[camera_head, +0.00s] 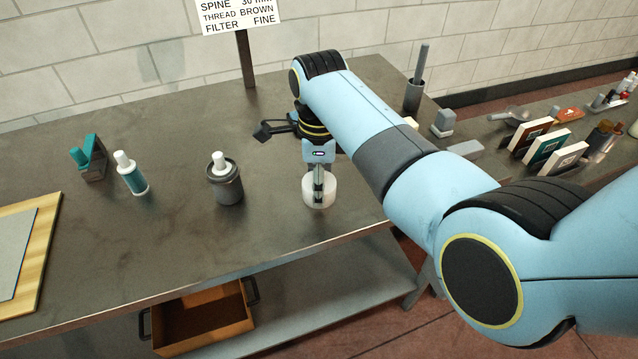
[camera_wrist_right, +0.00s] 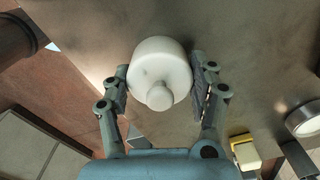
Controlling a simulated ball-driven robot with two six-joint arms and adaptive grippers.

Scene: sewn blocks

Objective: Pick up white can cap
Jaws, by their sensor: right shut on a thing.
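The white can cap (camera_head: 319,192) is round with a small knob, near the front right of the dark table. My right gripper (camera_head: 319,176) reaches down onto it from above. In the right wrist view the white cap (camera_wrist_right: 160,66) sits between the two fingers of my right gripper (camera_wrist_right: 160,88), which are shut on its sides. I cannot tell whether the cap is clear of the table. My left gripper is not in view.
A dark grey can (camera_head: 226,186) with a white knob stands left of the cap. A white-topped bottle (camera_head: 131,176) and a teal item (camera_head: 91,160) stand farther left, near a wooden board (camera_head: 38,260). A signpost (camera_head: 246,60) is behind. The table's front edge is close.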

